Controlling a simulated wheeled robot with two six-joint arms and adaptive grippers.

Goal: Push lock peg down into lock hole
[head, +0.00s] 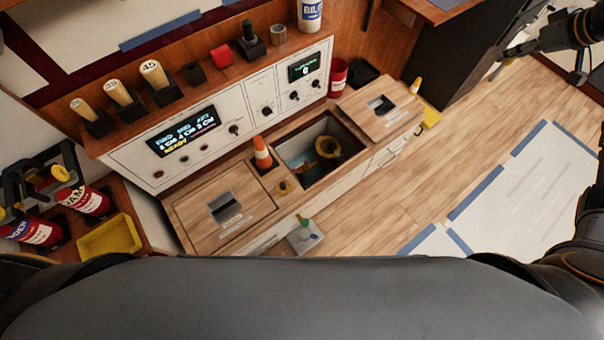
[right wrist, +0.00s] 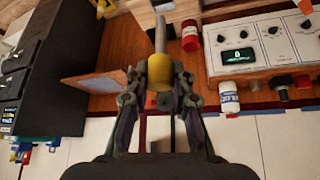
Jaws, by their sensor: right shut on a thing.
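My right gripper (head: 506,55) reaches in from the upper right in the head view, over the floor beside the dark cabinet. In the right wrist view it (right wrist: 160,75) is shut on the lock peg (right wrist: 159,38), a grey metal pin with a yellow round grip. The pin sticks out beyond the fingertips. The peg is held in the air, well apart from the hatches. A small brass ring (head: 283,187) sits beside the open hatch; I cannot tell for sure whether it is the lock hole. I do not make out my left gripper.
An open hatch (head: 307,181) lies between two wooden lids with dark recesses. A control panel (head: 183,135) runs behind. A red can (head: 338,77) stands near the right lid. The dark cabinet (head: 435,42) is near the right arm.

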